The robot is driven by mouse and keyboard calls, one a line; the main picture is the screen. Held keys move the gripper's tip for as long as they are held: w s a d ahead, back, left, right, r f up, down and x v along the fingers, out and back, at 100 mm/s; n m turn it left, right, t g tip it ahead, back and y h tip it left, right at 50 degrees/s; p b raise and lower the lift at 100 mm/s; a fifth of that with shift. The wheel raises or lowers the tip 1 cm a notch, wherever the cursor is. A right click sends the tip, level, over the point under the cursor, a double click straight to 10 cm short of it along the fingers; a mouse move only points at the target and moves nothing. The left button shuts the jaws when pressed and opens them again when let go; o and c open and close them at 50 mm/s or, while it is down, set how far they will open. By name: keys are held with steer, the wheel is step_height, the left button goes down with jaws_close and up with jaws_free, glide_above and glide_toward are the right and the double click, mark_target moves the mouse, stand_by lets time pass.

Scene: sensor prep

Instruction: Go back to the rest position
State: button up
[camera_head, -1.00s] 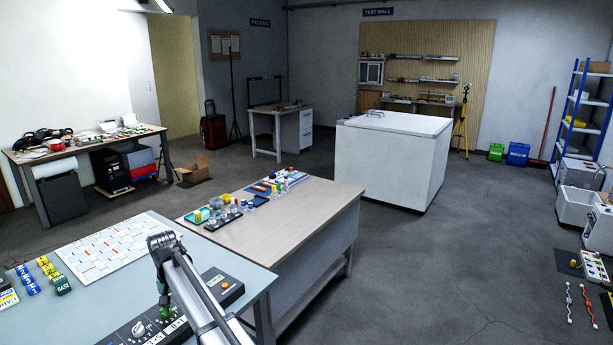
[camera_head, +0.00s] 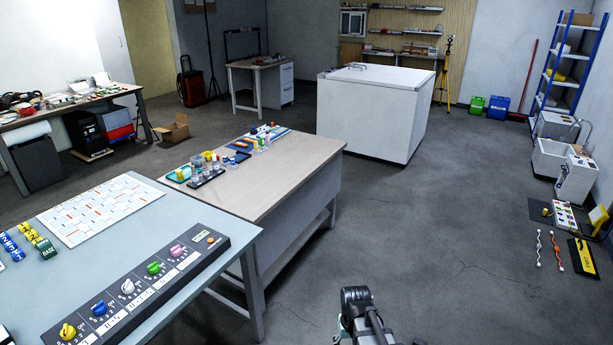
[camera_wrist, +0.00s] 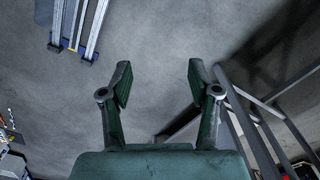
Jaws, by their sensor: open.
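My gripper (camera_wrist: 158,85) shows in the wrist view with its two dark green fingers spread wide apart and nothing between them. Bare grey floor (camera_wrist: 165,40) lies beyond the fingertips. In the head view only part of my arm shows at the bottom middle, over the floor to the right of the near bench (camera_head: 100,262). The gripper itself is outside the head view. The control panel (camera_head: 150,288) with several coloured knobs lies on the near bench, clear of my arm.
A wooden-topped table (camera_head: 262,178) with small bottles and trays stands behind the near bench. A white chest (camera_head: 365,120) stands further back. A blue shelf (camera_head: 562,70) and floor items line the right side. The middle floor (camera_head: 440,230) is open.

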steer(key=s+d, duration=0.4)
steer(key=s, duration=0.1)
steer(key=s+f+g, duration=0.3)
steer(key=s+f, duration=0.6)
steer(key=s, duration=0.5)
steer(key=s+f+g, duration=0.3)
steer(key=s+f, duration=0.7)
steer(key=s, duration=0.5)
steer(key=shift+f+g, duration=0.15)
steer(key=shift+g, duration=0.25)
steer(key=shift+d, duration=0.1)
